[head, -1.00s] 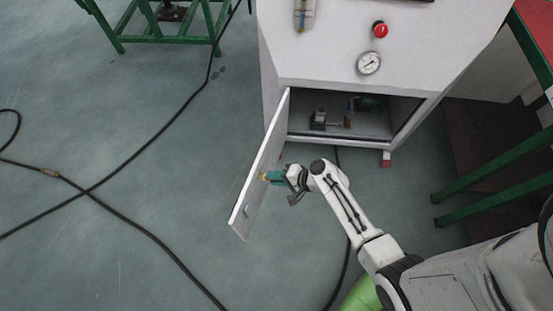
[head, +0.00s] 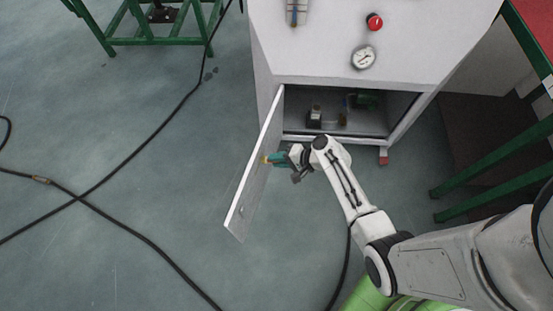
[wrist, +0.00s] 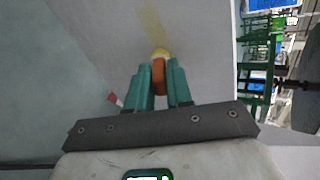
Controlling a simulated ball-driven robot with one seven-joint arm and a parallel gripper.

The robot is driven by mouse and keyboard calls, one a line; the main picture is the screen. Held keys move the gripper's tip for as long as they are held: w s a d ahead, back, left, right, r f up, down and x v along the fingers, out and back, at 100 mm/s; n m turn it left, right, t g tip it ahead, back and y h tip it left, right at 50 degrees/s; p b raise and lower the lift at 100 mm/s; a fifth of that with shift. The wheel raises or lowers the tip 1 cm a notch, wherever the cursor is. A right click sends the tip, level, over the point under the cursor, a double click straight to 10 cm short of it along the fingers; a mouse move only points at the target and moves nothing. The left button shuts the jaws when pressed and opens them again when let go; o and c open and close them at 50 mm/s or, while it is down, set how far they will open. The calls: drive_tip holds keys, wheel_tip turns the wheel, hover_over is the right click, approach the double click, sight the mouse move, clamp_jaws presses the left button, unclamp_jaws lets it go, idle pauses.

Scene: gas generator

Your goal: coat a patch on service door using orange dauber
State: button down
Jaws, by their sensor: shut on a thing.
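The service door (head: 250,190) is a white panel that stands open at the left of the cabinet. It also fills the middle of the wrist view (wrist: 205,65). My gripper (head: 277,159) is at the door's right-hand face. In the wrist view its teal fingers (wrist: 160,90) are closed around the orange dauber (wrist: 158,76). The dauber's yellow tip (wrist: 160,54) points at the door and appears to touch it. A pale yellow streak (wrist: 150,22) runs on the door just beyond the tip. In the head view the dauber is mostly hidden by the fingers.
The white cabinet (head: 345,50) has a gauge (head: 363,57) and a red button (head: 374,22); its lower compartment (head: 385,118) is open. Black hoses (head: 140,235) lie on the floor. A green frame (head: 150,40) stands at upper left, a red-topped green table (head: 528,30) at right.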

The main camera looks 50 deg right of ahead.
drive_tip(key=w+d+b, duration=0.3)
drive_tip(key=d, duration=0.4)
idle(0.8)
drive_tip(key=shift+s+d+p, duration=0.1)
drive_tip(key=shift+s+d, duration=0.3)
drive_tip(key=shift+s, duration=0.5)
drive_tip(key=shift+s+d+p, duration=0.1)
drive_tip(key=shift+s+d, duration=0.3)
drive_tip(key=shift+s, duration=0.5)
drive_tip(key=shift+s+d+p, duration=0.1)
drive_tip(key=shift+s+d, duration=0.3)
drive_tip(key=shift+s, duration=0.5)
drive_tip(key=s, duration=0.1)
drive_tip(key=s+d, duration=0.1)
drive_tip(key=shift+s+d, duration=0.1)
drive_tip(key=shift+s, duration=0.25)
drive_tip(key=shift+w, duration=0.1)
drive_tip(key=w+a, duration=0.3)
drive_tip(key=w, duration=0.3)
drive_tip(key=shift+w+a, duration=0.2)
drive_tip(key=shift+w, duration=0.15)
